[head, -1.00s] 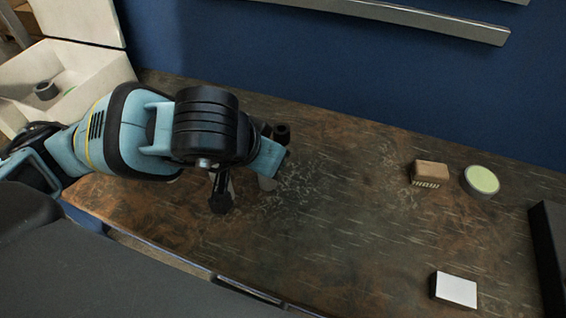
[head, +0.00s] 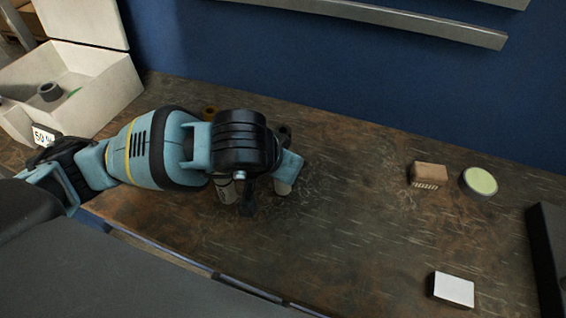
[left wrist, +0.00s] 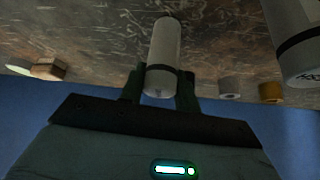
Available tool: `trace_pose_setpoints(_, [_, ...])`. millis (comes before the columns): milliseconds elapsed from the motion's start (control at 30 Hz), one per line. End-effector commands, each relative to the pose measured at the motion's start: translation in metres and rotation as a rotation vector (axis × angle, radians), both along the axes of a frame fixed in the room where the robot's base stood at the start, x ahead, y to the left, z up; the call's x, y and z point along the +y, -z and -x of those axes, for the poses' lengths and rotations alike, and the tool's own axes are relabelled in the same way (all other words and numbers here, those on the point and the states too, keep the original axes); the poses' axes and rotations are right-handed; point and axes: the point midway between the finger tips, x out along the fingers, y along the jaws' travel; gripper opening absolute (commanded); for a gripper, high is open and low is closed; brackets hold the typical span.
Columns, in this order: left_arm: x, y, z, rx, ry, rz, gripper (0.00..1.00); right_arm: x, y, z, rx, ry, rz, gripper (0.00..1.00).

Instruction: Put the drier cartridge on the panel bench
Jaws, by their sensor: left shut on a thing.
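A white cylinder with a dark band, which looks like the drier cartridge (left wrist: 164,50), is between the fingers of my left gripper (left wrist: 160,85) in the left wrist view. The gripper is shut on it. The cartridge is over the panel bench (head: 370,225), a dark, scratched, brown-stained top. I cannot tell whether its far end touches the bench. My right gripper is not in view.
A second banded white cylinder (left wrist: 293,40) is close beside the held one. A grey ring (left wrist: 230,89) and an orange ring (left wrist: 270,92) stand near the wall. A brush (head: 430,174), green-topped tin (head: 480,181) and white-topped block (head: 454,289) lie right. An open white box (head: 105,85) stands left.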

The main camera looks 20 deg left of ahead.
Motion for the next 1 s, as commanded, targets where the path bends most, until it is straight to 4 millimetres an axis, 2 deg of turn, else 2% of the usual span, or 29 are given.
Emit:
trace_pose_setpoints(167, [0.0,0.005,0.0,0.001,0.0,0.0,0.09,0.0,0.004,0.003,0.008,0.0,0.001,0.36])
trace_pose_setpoints(200, [0.0,0.004,0.0,0.001,0.0,0.0,0.37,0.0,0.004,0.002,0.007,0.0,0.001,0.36])
trace_pose_setpoints(333, [0.0,0.003,0.0,0.0,0.0,0.0,0.53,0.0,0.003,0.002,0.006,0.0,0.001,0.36])
trace_pose_setpoints(600, [0.0,0.002,0.0,0.0,0.0,0.0,0.53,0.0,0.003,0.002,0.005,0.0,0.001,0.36])
trace_pose_setpoints(733, [0.0,-0.005,0.001,-0.003,0.0,0.001,0.53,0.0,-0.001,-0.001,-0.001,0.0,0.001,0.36])
trace_pose_setpoints(867, [0.002,-0.02,0.01,-0.005,0.002,0.001,0.53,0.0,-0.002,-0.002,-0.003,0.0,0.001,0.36])
trace_pose_setpoints(1000, [0.006,-0.045,0.025,-0.007,0.002,0.001,0.53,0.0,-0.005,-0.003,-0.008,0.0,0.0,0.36])
